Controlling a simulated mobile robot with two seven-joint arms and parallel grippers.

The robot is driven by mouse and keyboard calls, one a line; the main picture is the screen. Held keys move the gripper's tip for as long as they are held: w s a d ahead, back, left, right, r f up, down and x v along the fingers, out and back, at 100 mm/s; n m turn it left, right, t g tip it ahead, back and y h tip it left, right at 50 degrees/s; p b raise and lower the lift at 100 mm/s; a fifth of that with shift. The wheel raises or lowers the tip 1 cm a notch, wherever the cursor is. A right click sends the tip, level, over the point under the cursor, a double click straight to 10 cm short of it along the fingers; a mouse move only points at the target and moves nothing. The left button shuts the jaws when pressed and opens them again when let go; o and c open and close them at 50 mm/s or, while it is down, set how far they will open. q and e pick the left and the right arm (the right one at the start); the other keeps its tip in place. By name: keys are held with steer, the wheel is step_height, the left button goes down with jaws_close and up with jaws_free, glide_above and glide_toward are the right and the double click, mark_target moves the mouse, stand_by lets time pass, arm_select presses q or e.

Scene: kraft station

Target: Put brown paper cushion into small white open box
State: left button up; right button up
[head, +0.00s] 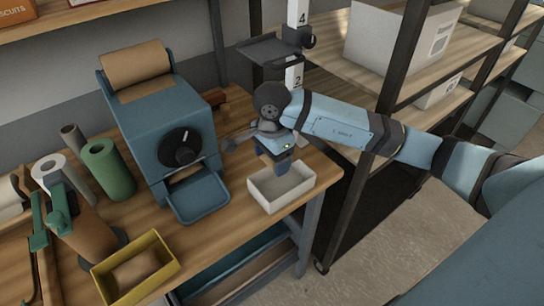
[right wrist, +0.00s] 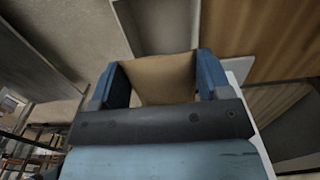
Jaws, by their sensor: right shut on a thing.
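The small white open box (head: 281,194) stands on the wooden table near its right front corner. My right gripper (head: 283,166) is just above the box, pointing down over its back part. In the right wrist view its two blue fingers (right wrist: 162,82) are shut on a brown paper cushion (right wrist: 163,77). That cushion is hidden behind the gripper in the head view. I cannot tell whether it touches the box. Another brown paper cushion (head: 136,269) lies in a yellow box (head: 167,263) at the front left. My left gripper is out of view.
A blue paper machine (head: 160,125) with a tray stands left of the white box. Green and grey rolls (head: 108,168) and a tape dispenser stand farther left. A shelf rack (head: 354,190) with cartons rises close on the right.

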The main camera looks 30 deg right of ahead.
steer(key=shift+f, duration=0.15)
steer(key=shift+f+b, duration=1.4)
steer(key=shift+b, duration=0.05)
steer(key=shift+f+b, duration=1.45)
steer(key=shift+f, duration=0.1)
steer(key=o, duration=0.7)
steer(key=shift+o, duration=1.3)
